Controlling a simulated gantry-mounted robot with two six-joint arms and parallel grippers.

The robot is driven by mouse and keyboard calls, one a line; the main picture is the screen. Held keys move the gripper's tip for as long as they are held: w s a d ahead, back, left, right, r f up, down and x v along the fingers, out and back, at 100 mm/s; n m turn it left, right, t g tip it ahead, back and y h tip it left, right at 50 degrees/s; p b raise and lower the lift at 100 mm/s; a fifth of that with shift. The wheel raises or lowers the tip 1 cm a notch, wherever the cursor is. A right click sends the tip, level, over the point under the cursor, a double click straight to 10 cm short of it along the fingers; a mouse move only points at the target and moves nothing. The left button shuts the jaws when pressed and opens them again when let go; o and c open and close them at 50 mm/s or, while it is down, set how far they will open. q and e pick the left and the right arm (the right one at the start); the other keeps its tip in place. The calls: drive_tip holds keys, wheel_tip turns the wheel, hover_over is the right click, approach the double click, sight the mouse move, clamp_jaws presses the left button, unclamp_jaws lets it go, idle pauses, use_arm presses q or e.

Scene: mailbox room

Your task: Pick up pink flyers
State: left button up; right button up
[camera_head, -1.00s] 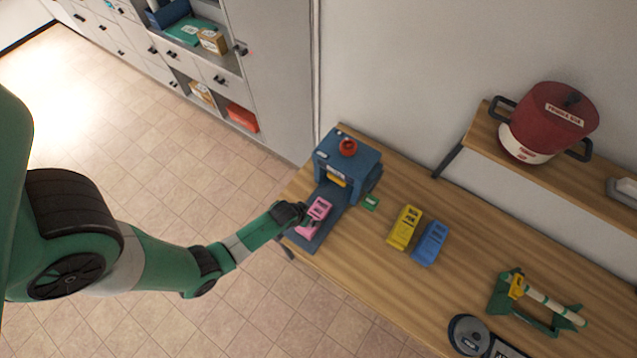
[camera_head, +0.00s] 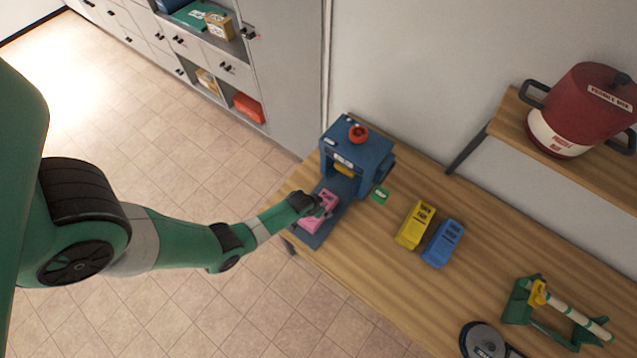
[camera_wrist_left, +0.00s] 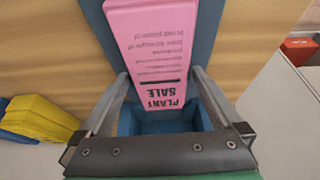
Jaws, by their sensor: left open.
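The pink flyers (camera_head: 313,222) lie as a stack on the blue tray of a blue stamping machine (camera_head: 356,160) at the table's left end. In the left wrist view the top pink flyer (camera_wrist_left: 155,45) reads "PLANT SALE". My left gripper (camera_head: 324,206) is over the stack, and its hand hides part of it. In the left wrist view my left gripper (camera_wrist_left: 160,76) is open, with one finger on each side of the stack's near end. I cannot tell whether the fingers touch it. My right gripper is not in view.
Yellow (camera_head: 416,225) and blue flyer stacks (camera_head: 443,243) lie to the right, with a small green card (camera_head: 380,195) between them and the machine. A red pot (camera_head: 583,110) stands on the wall shelf. A green stand (camera_head: 555,310) is at lower right.

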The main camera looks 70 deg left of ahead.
use_arm(q)
clamp_jaws()
idle(0.3)
drive_tip(key=shift+r, duration=0.1)
wheel_tip(320, 180, up, 10)
drive_tip(key=p, duration=0.7)
drive_tip(key=shift+p, duration=0.3)
